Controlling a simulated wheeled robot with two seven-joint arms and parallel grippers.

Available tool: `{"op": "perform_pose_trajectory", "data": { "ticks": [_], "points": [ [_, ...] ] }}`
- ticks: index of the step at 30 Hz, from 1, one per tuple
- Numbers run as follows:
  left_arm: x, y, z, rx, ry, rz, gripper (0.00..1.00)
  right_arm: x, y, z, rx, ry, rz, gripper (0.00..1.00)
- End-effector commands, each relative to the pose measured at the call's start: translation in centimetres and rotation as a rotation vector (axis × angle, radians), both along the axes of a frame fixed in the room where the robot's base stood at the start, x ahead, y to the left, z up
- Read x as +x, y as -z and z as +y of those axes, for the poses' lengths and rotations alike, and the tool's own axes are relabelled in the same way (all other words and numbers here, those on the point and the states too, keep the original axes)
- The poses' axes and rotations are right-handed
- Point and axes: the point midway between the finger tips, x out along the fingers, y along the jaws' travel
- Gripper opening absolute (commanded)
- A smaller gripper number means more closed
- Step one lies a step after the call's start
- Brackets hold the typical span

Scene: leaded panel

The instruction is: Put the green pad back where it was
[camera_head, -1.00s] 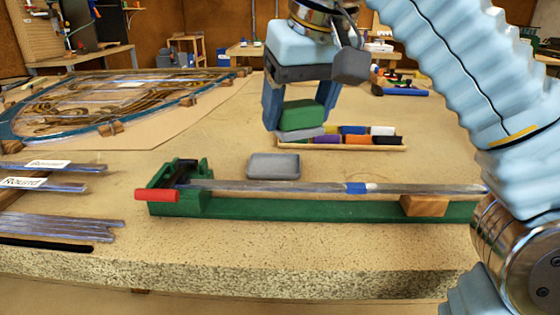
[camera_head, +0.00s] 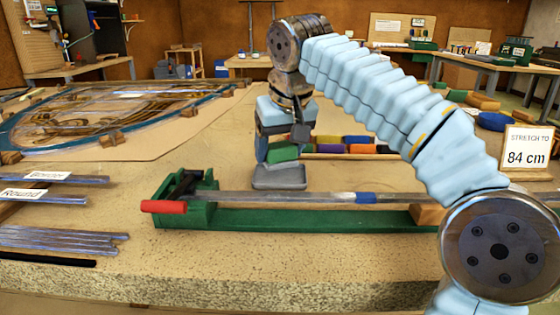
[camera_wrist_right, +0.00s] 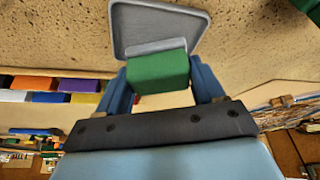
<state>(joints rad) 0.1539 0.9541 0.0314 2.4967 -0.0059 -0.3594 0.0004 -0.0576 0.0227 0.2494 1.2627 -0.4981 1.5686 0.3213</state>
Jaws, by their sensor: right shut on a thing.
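My right gripper (camera_head: 284,152) is shut on the green pad (camera_head: 283,151), which has a grey layer on its underside. The pad also shows between the two blue fingers in the right wrist view (camera_wrist_right: 158,73). It is at the grey tray (camera_head: 278,180), over its near part as the wrist view shows the tray (camera_wrist_right: 190,20) beyond it. I cannot tell whether the pad touches the tray. My left gripper is not in view.
A rack of coloured blocks (camera_head: 345,156) lies just right of the gripper. A green stretching bench (camera_head: 300,219) with a red handle (camera_head: 163,206) and a lead strip crosses the front. A leaded panel (camera_head: 110,110) lies at left. A sign (camera_head: 527,152) reads "Stretch to 84 cm".

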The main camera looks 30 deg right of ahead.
Motion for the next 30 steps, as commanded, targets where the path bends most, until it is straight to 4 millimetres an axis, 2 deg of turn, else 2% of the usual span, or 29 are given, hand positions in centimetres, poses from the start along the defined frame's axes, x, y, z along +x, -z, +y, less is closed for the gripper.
{"op": "perform_pose_trajectory", "data": {
  "ticks": [1,4,16,17,19,26,30],
  "points": [
    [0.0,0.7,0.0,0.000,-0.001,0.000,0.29,-0.2,1.3,0.0,-0.001,0.000,0.001,0.39],
    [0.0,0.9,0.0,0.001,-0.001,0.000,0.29,-0.2,2.4,0.1,0.000,-0.001,0.001,0.39],
    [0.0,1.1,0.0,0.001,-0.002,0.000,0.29,-0.2,2.9,0.1,0.000,-0.001,-0.001,0.39],
    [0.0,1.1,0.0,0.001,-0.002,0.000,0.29,-0.2,2.9,0.1,0.000,-0.001,-0.001,0.69],
    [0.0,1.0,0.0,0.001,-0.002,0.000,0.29,-0.2,2.8,0.1,0.000,-0.001,-0.001,0.78],
    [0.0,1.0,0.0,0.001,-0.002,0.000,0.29,-0.2,2.8,0.1,0.000,-0.001,-0.001,0.78],
    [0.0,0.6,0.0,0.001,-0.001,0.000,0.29,-0.3,2.0,0.1,0.000,-0.001,-0.002,0.78]
  ]
}}
